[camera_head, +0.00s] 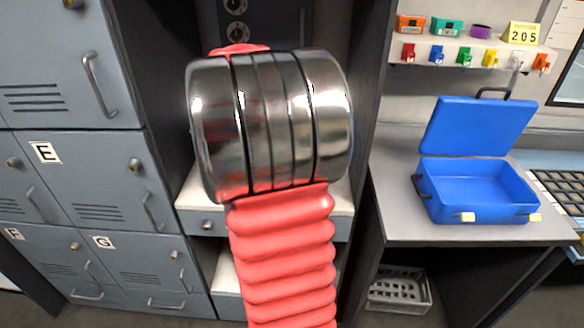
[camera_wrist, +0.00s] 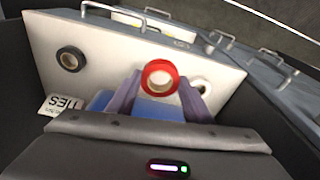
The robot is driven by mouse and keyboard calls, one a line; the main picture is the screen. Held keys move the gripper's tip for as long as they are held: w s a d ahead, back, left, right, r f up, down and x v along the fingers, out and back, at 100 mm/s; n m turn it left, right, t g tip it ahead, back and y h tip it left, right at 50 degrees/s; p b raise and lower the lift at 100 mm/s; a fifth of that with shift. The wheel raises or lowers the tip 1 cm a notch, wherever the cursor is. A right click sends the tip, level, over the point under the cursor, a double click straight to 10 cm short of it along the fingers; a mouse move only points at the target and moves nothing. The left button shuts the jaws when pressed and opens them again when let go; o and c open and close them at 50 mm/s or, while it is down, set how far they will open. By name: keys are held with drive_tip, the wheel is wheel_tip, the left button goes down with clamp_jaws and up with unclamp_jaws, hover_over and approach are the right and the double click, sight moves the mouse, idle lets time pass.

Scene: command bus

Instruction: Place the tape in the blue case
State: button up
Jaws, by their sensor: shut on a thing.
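A red roll of tape (camera_wrist: 149,70) with a pale core shows in the middle of the wrist view. My gripper (camera_wrist: 160,88) is shut on it, one finger on each side. I cannot tell how far the tape is above the white surface behind it. In the head view, my arm hides the gripper and the tape. The blue case (camera_head: 478,190) stands with its lid raised on the grey table at the right. Its inside looks empty.
Grey lockers (camera_head: 70,100) stand left. A wall shelf (camera_head: 480,56) with small items hangs above the case; a grey crate (camera_head: 398,291) lies below.

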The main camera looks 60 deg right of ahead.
drive_tip(key=w+a+f+n, duration=0.1)
drive_tip(key=w+a+n, duration=0.3)
drive_tip(key=w+a, duration=0.5)
drive_tip(key=w+a+f+n, duration=0.1)
drive_tip(key=w+a+n, duration=0.1)
drive_tip(key=a, duration=0.7)
drive_tip(key=w+a+f+n+y, duration=0.1)
drive_tip(key=w+a, duration=0.3)
drive_tip(key=a, duration=0.5)
drive_tip(key=w+a+f+n, duration=0.2)
drive_tip(key=w+a+n, duration=0.2)
drive_tip(key=a, duration=0.6)
drive_tip(key=shift+t, duration=0.4)
